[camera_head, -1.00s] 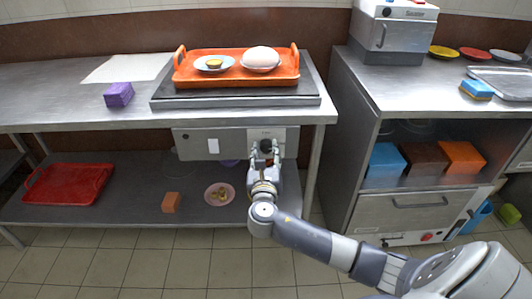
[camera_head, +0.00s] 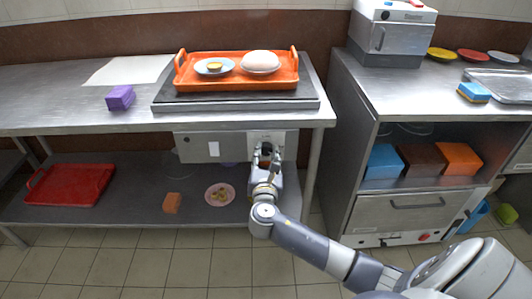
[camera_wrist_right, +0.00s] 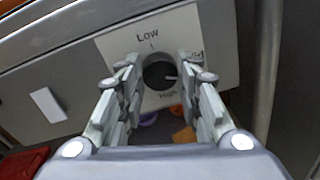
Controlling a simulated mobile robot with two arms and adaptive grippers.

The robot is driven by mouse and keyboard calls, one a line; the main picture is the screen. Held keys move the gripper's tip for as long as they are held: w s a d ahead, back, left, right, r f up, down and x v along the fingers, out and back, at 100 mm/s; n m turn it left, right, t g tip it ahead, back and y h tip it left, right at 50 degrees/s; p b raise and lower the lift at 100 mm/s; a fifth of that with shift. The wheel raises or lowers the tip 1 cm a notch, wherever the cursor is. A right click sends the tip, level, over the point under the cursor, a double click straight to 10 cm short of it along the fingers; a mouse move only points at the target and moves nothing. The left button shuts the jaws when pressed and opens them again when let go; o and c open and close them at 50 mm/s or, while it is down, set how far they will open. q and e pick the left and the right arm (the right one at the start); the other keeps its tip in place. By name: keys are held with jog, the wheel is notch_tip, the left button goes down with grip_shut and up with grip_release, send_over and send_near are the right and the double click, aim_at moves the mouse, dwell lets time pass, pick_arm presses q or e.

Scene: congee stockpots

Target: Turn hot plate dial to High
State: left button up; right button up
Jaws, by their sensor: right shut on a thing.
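The hot plate's dial (camera_wrist_right: 158,73) is a dark round knob on the grey front panel (camera_wrist_right: 218,40). In the right wrist view its label reads "Low" above and "High" below, with another label at the right partly hidden by a finger. A small pale mark on the dial points right. My right gripper (camera_wrist_right: 160,80) has one finger on each side of the dial and is shut on it. In the head view the right gripper (camera_head: 266,155) reaches the panel under the counter, hiding most of the dial. My left gripper is out of view.
A purple block (camera_head: 120,98) lies left. The lower shelf holds a red tray (camera_head: 70,185) and a pink plate (camera_head: 219,194). A table leg (camera_head: 313,175) stands close right of the gripper.

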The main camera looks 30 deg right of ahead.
jog(key=shift+m, duration=1.8)
jog(key=shift+d+m, duration=0.1)
jog(key=shift+m, duration=0.8)
jog(key=shift+m+y, duration=0.3)
jog(key=shift+m, duration=1)
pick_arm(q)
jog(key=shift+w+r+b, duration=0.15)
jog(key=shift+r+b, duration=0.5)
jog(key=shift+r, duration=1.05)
pick_arm(e)
jog(key=shift+s+d+m, duration=0.1)
jog(key=shift+m, duration=2.1)
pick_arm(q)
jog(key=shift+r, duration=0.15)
pick_arm(e)
jog(key=shift+y, duration=0.3)
